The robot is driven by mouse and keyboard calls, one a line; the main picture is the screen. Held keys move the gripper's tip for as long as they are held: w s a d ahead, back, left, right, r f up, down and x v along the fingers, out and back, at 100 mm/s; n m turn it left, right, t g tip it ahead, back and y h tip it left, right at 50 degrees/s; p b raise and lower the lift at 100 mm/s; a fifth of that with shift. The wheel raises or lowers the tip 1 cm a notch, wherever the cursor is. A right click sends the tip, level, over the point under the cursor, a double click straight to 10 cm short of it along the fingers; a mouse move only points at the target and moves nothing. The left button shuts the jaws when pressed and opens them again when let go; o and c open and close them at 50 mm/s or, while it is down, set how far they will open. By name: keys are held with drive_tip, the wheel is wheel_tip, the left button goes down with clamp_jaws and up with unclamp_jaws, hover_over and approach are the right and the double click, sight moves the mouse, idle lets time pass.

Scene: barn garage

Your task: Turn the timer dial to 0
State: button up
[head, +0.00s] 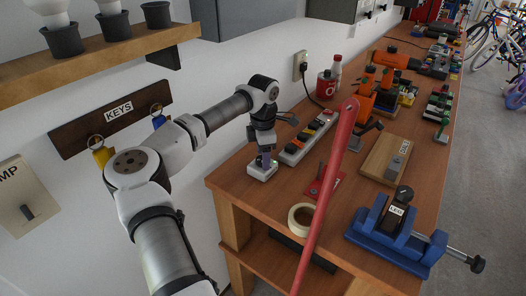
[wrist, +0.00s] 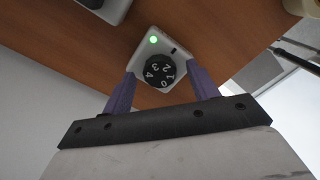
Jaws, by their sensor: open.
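The timer is a small white box (wrist: 146,52) with a lit green light and a short black mark on its top. Its round black dial (wrist: 159,70) carries white digits, which look rotated. I cannot tell for sure which digit meets the mark. In the head view, the timer (head: 262,172) sits at the workbench's near left corner. My gripper (wrist: 160,76) is open, its two purple fingers on either side of the dial with visible gaps. In the head view my gripper (head: 265,157) points down over the timer and partly hides it.
A power strip (head: 308,138) lies just behind the timer. A tape roll (head: 301,217), a red bar (head: 325,190) and a blue vise (head: 395,235) are to the right. The wall is close on the left. Bare wood lies between timer and tape.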

drive_tip(key=shift+f, duration=0.3)
drive_tip(key=c, duration=1)
